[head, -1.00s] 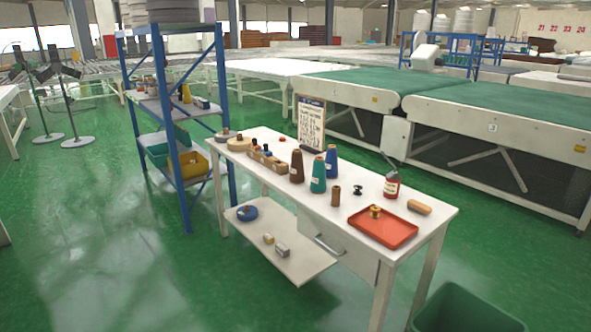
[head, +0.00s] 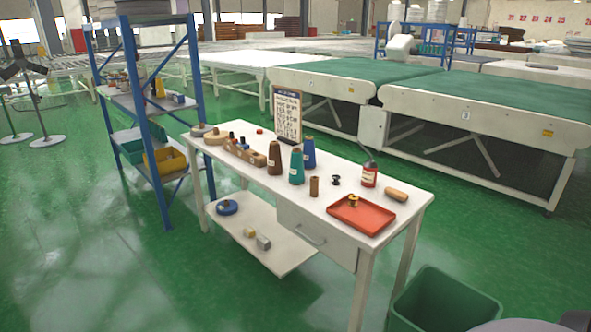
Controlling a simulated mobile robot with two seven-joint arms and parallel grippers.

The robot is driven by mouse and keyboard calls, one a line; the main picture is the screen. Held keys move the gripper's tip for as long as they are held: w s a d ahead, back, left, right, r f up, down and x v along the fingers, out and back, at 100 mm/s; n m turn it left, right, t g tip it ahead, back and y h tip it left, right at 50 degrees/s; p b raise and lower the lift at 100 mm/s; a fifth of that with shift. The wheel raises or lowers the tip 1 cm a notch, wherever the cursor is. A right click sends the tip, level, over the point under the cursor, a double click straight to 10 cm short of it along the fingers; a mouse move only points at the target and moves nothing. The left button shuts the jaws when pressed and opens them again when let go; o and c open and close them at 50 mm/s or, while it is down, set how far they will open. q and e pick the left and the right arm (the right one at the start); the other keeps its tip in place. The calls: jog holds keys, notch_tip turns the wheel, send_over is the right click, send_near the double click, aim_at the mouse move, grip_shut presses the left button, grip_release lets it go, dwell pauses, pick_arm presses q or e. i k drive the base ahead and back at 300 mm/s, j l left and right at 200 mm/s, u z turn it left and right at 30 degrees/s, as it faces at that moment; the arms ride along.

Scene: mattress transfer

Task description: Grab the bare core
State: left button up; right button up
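A small bare brown core (head: 314,187) stands upright on the white table (head: 235,159), in front of the thread cones. A brown thread cone (head: 275,158), a teal cone (head: 297,166) and a blue cone (head: 309,153) stand behind it and to its left. A small black spool (head: 336,181) is to its right. A red tray (head: 375,222) with a small yellowish spool (head: 353,201) lies at the table's near right end. Neither of my grippers shows in the head view.
A red labelled bottle (head: 369,175) and a tan roll (head: 396,194) sit near the table's right end. A sign board (head: 287,115) stands at the back edge. A green bin (head: 446,300) is at the lower right. A blue shelf rack (head: 160,140) is left; green floor lies open in front.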

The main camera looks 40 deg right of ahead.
aim_at(314, 180)
jog(key=z, duration=1.35)
jog(key=i+j+z, duration=0.1)
jog(key=z, duration=0.3)
jog(key=i+j+z, duration=0.15)
jog(key=z, duration=0.25)
jog(key=i+j+z, duration=0.4)
jog(key=j, duration=0.25)
jog(key=i+j, duration=0.1)
jog(key=j, duration=0.25)
jog(key=i+j+z, duration=0.1)
jog(key=j, duration=0.3)
